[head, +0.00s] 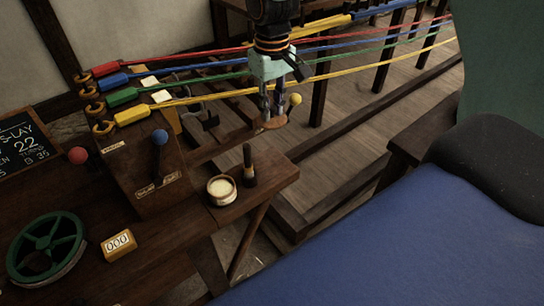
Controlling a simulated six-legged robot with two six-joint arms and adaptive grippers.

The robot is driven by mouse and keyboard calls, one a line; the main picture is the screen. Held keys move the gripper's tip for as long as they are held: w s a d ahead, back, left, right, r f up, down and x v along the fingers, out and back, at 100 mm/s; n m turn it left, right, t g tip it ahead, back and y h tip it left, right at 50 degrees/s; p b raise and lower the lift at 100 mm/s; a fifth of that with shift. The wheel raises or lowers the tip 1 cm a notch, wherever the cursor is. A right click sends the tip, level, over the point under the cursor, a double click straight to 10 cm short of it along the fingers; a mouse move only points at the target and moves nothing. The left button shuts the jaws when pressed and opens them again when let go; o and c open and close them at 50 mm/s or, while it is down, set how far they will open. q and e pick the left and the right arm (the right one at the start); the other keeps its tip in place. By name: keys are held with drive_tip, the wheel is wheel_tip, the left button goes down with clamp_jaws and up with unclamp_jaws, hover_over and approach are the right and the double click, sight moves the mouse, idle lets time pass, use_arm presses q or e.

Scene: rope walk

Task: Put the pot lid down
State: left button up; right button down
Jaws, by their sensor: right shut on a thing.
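My right gripper (273,108) comes down from the top middle in the head view. It is shut on a small brown disc that looks like the pot lid (272,123), and holds it above the far side of the bench. An open round pot (221,190) with pale contents stands on the bench shelf, nearer and to the left of the gripper. The lid is apart from the pot. My left gripper is not in view.
A dark brush-like upright tool (248,166) stands just right of the pot. Coloured ropes (330,75) stretch past the gripper from hooks at left. A blue-knobbed lever (160,138), a yellow counter block (118,245) and a green wheel (47,248) are at left. Bare shelf (272,170) shows right of the tool.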

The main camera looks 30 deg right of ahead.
drive_tip(key=b, duration=0.1)
hover_over(272, 166)
drive_tip(key=f, duration=1.1)
drive_tip(key=shift+d, duration=0.2)
drive_tip(key=shift+w+a+f, duration=0.15)
drive_tip(key=shift+f, duration=0.5)
drive_tip(key=f+b, duration=0.1)
drive_tip(key=f, duration=0.2)
drive_tip(key=shift+s+f, duration=0.1)
drive_tip(key=shift+s, duration=0.1)
drive_tip(key=shift+w+f, duration=0.15)
drive_tip(key=shift+w, duration=0.05)
drive_tip(key=shift+s, duration=0.2)
